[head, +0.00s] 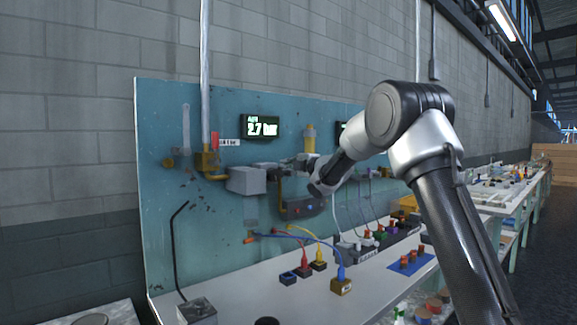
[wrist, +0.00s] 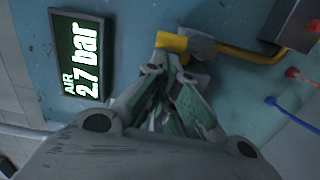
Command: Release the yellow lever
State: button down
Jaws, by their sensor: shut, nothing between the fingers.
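The yellow lever (wrist: 171,41) shows in the wrist view as a short yellow piece on a grey fitting, just past my fingertips. My gripper (wrist: 168,72) is shut with nothing between its fingers. Its tips are very close to the lever and fitting; I cannot tell whether they touch. In the head view my gripper (head: 290,163) is at the teal panel, right of a grey box, and I cannot make out the lever there.
The display (head: 261,127) reading AIR 2.7 bar hangs above my gripper; it is at the left in the wrist view (wrist: 81,55). A yellow pipe (wrist: 250,53) runs right from the fitting. Below, the bench (head: 250,295) carries cables and coloured blocks.

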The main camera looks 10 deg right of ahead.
jog(key=shift+w+d+r+m, duration=0.1)
jog(key=shift+d+r+m, duration=0.1)
jog(key=shift+m, duration=0.3)
jog(key=w+d+m, duration=0.3)
jog(key=d+m, duration=0.3)
jog(key=m, duration=0.7)
jog(key=shift+w+d+f+g, duration=0.2)
jog(key=shift+w+f+g, duration=0.15)
jog(key=shift+f+g, duration=0.1)
dwell(0.3)
dwell(0.5)
